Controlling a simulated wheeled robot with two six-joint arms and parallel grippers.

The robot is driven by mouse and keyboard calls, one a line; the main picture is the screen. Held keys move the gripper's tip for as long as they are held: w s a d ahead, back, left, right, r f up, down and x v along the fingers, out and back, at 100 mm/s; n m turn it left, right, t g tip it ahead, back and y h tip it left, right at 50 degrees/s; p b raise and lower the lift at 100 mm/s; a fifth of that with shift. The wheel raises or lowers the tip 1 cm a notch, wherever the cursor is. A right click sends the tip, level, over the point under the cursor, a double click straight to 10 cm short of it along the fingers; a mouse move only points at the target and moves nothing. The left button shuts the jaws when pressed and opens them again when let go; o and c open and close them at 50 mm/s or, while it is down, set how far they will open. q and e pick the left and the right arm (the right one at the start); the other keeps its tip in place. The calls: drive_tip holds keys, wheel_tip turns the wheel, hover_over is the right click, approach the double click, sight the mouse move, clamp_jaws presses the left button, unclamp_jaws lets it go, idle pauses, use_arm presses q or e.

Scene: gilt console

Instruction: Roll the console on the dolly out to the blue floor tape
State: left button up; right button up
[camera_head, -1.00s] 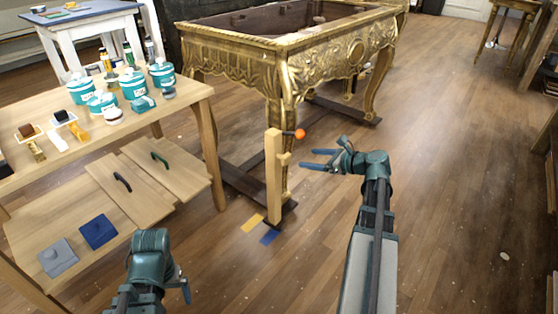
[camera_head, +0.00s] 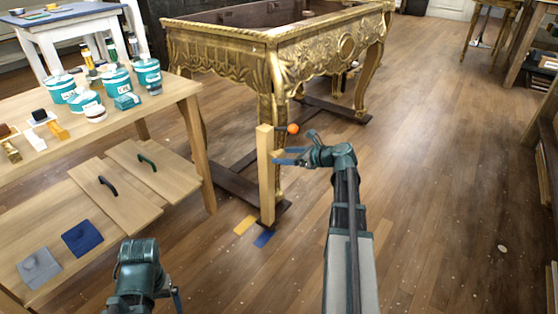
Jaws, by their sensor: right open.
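The gilt console (camera_head: 330,45) stands on a dark wooden dolly (camera_head: 235,184). A pale upright wooden post (camera_head: 265,180) rises at the dolly's near corner, with an orange knob (camera_head: 293,128) beside its upper part. Blue floor tape (camera_head: 264,237) lies on the floor just in front of that corner, next to a yellow strip (camera_head: 244,225). My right gripper (camera_head: 278,156) is open, its blue fingers pointing left at the post's right side, just below the knob; I cannot tell if they touch it. My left gripper (camera_head: 176,299) is low at the front, and its jaws are mostly hidden.
A wooden workbench (camera_head: 184,92) with teal tins, brushes and blocks stands at the left; its lower shelf holds boards with handles and two pads. A white table (camera_head: 80,25) is behind it. Open floor (camera_head: 430,170) lies to the right, with shelving at the right edge.

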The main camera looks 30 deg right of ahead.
sight(282, 155)
drive_tip(key=shift+b+x, duration=0.4)
drive_tip(key=shift+x, duration=1.2)
clamp_jaws()
